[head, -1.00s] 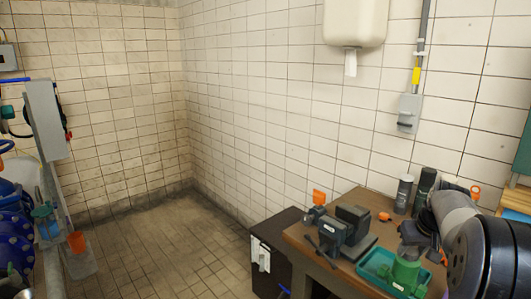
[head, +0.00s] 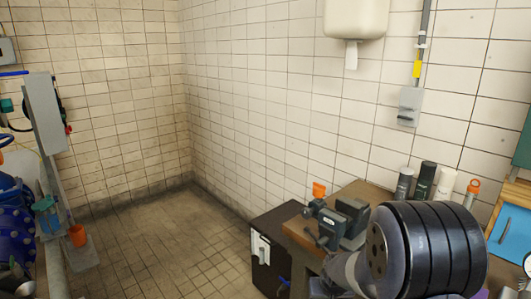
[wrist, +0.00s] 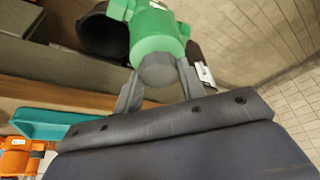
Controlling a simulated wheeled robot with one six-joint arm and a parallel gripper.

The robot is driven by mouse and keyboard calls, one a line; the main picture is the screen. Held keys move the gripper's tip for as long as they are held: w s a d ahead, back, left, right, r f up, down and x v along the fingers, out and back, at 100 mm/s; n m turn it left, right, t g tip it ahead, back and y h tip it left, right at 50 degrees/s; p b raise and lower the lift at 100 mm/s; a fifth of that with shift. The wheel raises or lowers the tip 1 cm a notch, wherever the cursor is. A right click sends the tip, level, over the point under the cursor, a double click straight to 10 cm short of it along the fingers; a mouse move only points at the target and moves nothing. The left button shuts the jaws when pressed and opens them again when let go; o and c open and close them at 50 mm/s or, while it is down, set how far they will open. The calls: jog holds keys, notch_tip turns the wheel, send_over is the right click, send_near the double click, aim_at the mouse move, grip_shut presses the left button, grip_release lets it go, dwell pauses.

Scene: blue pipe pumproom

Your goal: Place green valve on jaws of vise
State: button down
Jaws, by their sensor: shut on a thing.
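The green valve (wrist: 155,38) fills the top middle of the wrist view, with a grey round part at its near end. My gripper (wrist: 158,75) is shut on that grey part, one finger on each side. In the head view my arm hides the gripper and the valve. The dark grey vise (head: 350,213) stands on the wooden bench, just left of my arm. Its front part and handle show, but the arm covers some of the bench beside it.
The teal tray (wrist: 62,125) shows at the lower left of the wrist view, near an orange object (wrist: 20,158). Several bottles, one a dark bottle (head: 426,180), stand at the bench's back. An orange object (head: 319,189) is by the vise.

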jog(key=s+a+f, duration=0.1)
jog(key=s+f, duration=0.4)
jog(key=f, duration=0.1)
jog(key=shift+a, duration=0.15)
jog(key=shift+f, duration=0.1)
